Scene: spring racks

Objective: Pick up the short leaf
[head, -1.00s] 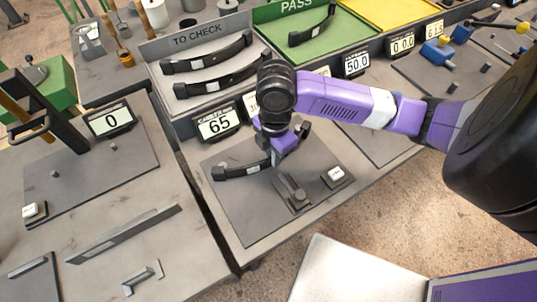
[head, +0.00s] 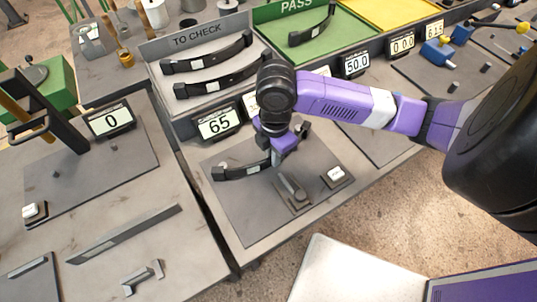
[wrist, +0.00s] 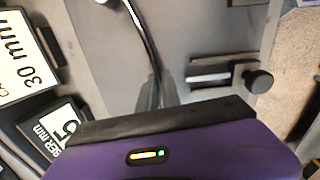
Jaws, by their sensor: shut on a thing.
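A dark, curved leaf (head: 240,172) with a pale label lies across the grey gauge plate in front of the display reading 65. My gripper (head: 277,157) comes down from above and is shut on the leaf near its middle. My wrist hides part of the leaf, and its far end shows just right of the wrist. In the wrist view the leaf (wrist: 142,32) is a thin curved strip running up from between the fingers (wrist: 152,93). I cannot tell whether the leaf touches the plate, or whether it is shorter than the others.
The TO CHECK tray (head: 203,104) holds two dark leaves behind the plate. The green PASS tray (head: 345,47) holds another. A lever block (head: 293,193) and a white button (head: 335,174) stand close on the plate's right. The 65 display (head: 219,124) stands behind.

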